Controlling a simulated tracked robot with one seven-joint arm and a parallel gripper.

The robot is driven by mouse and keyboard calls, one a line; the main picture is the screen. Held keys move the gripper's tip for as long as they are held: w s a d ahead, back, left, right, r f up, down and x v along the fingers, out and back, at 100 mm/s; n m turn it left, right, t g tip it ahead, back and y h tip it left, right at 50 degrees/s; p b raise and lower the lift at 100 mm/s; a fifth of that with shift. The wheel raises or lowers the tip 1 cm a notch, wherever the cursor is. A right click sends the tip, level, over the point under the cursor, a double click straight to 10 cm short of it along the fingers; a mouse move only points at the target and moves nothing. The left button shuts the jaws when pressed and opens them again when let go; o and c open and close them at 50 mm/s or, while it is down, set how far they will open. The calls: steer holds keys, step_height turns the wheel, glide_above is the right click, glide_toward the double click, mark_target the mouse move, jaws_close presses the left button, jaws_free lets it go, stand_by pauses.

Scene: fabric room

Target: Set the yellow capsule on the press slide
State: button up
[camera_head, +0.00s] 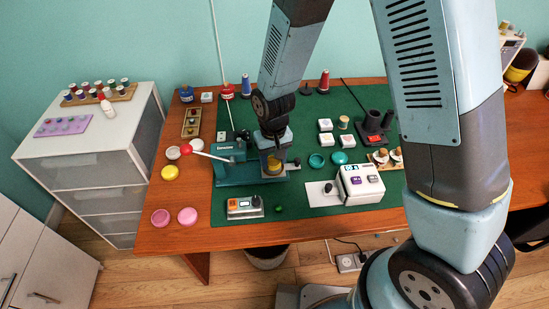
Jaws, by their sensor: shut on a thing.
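My gripper (273,158) points down over the right part of the teal press (231,171). It is shut on a yellow piece, which I take to be the yellow capsule (272,165); the fingers hide much of it. The press has a white lever with a red ball at its left. Its slide, at the right near a dark knob (297,163), is largely hidden by my gripper. I cannot tell whether the capsule touches the slide. A separate yellow disc (170,172) lies on the table's left side.
Pink pieces (187,215) lie at the table's front left. On the green mat (300,201) stand a grey box with an orange button (244,207), a white device (361,184) and teal round pieces (339,157). Thread spools stand behind. The mat's front middle is mostly clear.

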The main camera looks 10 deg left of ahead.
mark_target(273, 165)
steer(key=shift+f, duration=0.4)
steer(key=o, duration=0.7)
steer(key=shift+o, duration=0.2)
step_height(273, 165, up, 11)
stand_by(1.2)
stand_by(0.4)
